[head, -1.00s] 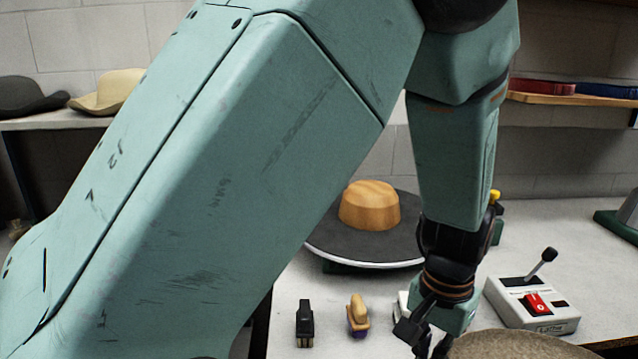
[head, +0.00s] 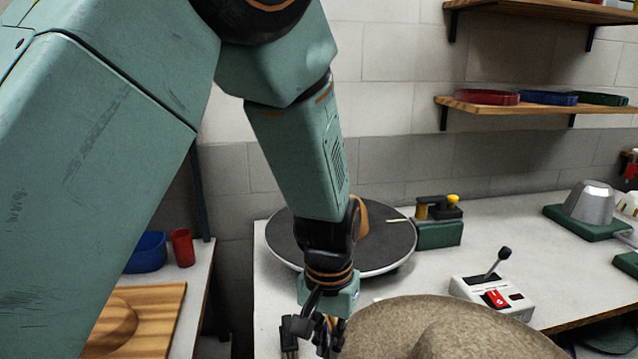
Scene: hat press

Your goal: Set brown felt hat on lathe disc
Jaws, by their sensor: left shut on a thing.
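The brown felt hat (head: 455,330) shows at the bottom edge, cut off by the frame. It has a creased crown and a tan-grey tone. My left gripper (head: 328,340) points down at the hat's left edge and is shut on it; the fingertips are partly hidden. The lathe disc (head: 397,245) is a dark round plate with a pale rim on the bench behind my left wrist. A wooden block (head: 362,218) on the disc is mostly hidden by my wrist. The hat is nearer to me than the disc and apart from it. My right gripper is out of view.
A white control box (head: 480,290) with a lever and red switch stands between hat and bench back. A green device (head: 438,235) stands right of the disc. A metal form on a green base (head: 590,208) is farther right. A wooden board (head: 150,300) lies at left.

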